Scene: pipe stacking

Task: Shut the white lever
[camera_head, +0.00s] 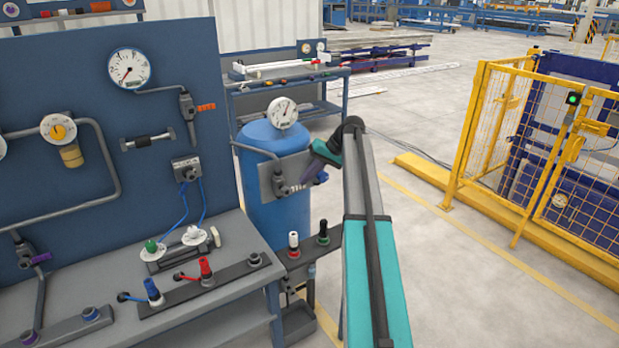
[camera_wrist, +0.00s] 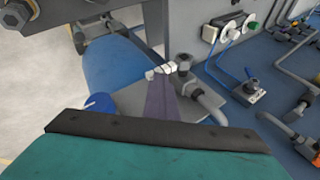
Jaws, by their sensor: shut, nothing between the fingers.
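The white lever (camera_wrist: 161,71) shows in the wrist view as a short pale piece beside a grey valve (camera_wrist: 183,63) on a grey plate. The plate (camera_head: 267,184) is fixed to the front of a blue tank (camera_head: 272,208) in the head view. My gripper (camera_head: 305,182) is shut and empty, with its dark purple fingers pointing down and left at the valve. In the wrist view, the fingertips (camera_wrist: 160,84) are right at the white lever and hide part of it. I cannot tell whether they touch it.
A blue handle (camera_wrist: 98,104) sits on the plate's other side. A gauge (camera_head: 283,112) tops the tank. A workbench (camera_head: 232,228) with valves and plugs stands left. A yellow fence (camera_head: 488,130) is at right; open floor lies between.

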